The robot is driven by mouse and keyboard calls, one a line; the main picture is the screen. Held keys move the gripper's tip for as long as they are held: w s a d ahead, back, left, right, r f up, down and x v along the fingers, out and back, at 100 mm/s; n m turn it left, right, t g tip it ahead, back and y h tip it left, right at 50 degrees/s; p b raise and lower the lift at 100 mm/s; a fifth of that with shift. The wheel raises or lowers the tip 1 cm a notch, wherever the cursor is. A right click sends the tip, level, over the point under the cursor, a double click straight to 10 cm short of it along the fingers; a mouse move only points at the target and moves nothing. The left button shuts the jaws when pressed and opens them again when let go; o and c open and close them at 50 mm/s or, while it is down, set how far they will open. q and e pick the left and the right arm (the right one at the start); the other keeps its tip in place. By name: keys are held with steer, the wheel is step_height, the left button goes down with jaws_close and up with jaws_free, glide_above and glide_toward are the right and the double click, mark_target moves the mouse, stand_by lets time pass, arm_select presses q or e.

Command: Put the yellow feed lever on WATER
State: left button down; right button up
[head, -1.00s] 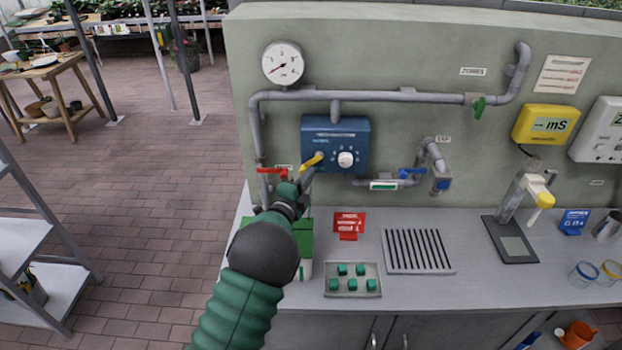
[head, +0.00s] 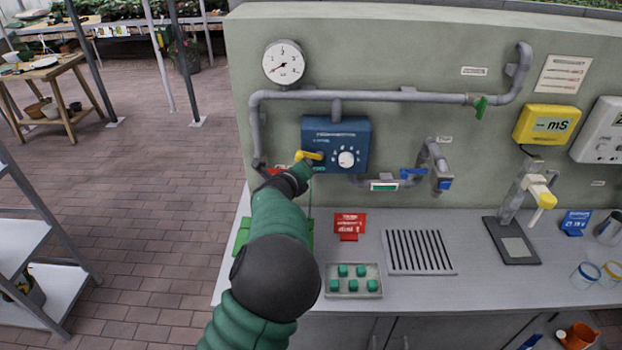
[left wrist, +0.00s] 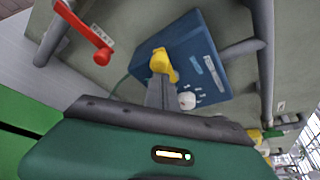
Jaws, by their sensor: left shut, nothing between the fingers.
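The yellow feed lever (head: 309,155) is on the front of a blue box (head: 350,128) on the panel. In the head view it lies nearly level, with its end to the left. In the left wrist view the yellow lever (left wrist: 162,65) shows just beyond the fingertips. My left gripper (head: 313,169) is shut and empty, its tips just below the lever. They look close to it or touching; I cannot tell which. The left wrist view shows the shut fingers (left wrist: 160,93). The lettering by the lever is too small to read. My right gripper is out of view.
A white knob (head: 346,159) sits right of the lever. A red-handled valve (left wrist: 90,30) is close by on the pipe. Blue (head: 412,173) and green (head: 480,107) valve handles are further right. A red sign (head: 348,225) and a tray (head: 353,293) of green cubes stand on the counter.

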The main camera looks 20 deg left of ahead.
arm_select(q)
steer(key=m, duration=0.1)
steer(key=r+m+y, duration=0.1)
steer(key=shift+w+d+r+m+g, duration=0.1)
steer(key=shift+d+r+m+g, duration=0.1)
steer(key=shift+d+m+g, duration=0.15)
steer(key=shift+r+b, duration=0.15)
steer(key=shift+b, duration=0.15)
steer(key=shift+r, duration=0.1)
stand_by(0.5)
